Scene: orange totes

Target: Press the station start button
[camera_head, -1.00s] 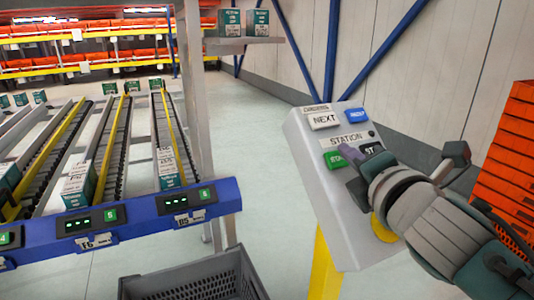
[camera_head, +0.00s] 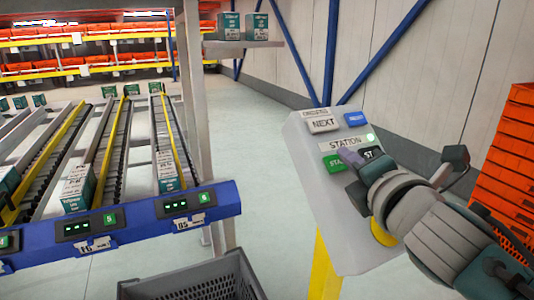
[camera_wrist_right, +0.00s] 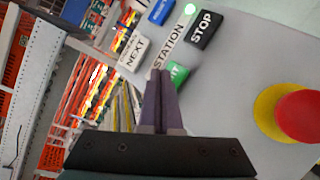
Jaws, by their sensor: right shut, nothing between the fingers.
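The green START button (camera_head: 333,162) is on the sloped grey control panel (camera_head: 335,215), under the STATION label (camera_head: 345,143). My right gripper (camera_head: 348,156) is shut and empty, its fingertips at the START button. In the right wrist view, the closed fingers (camera_wrist_right: 160,75) partly cover the green button (camera_wrist_right: 179,72); whether they touch it I cannot tell. My left gripper is out of view.
The black STOP button (camera_wrist_right: 203,28) is close beside START. A white NEXT button (camera_head: 323,124) and a blue button (camera_head: 355,119) are above. A red emergency stop (camera_wrist_right: 300,116) with a yellow ring is lower on the panel. A grey crate (camera_head: 205,280) stands at lower left.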

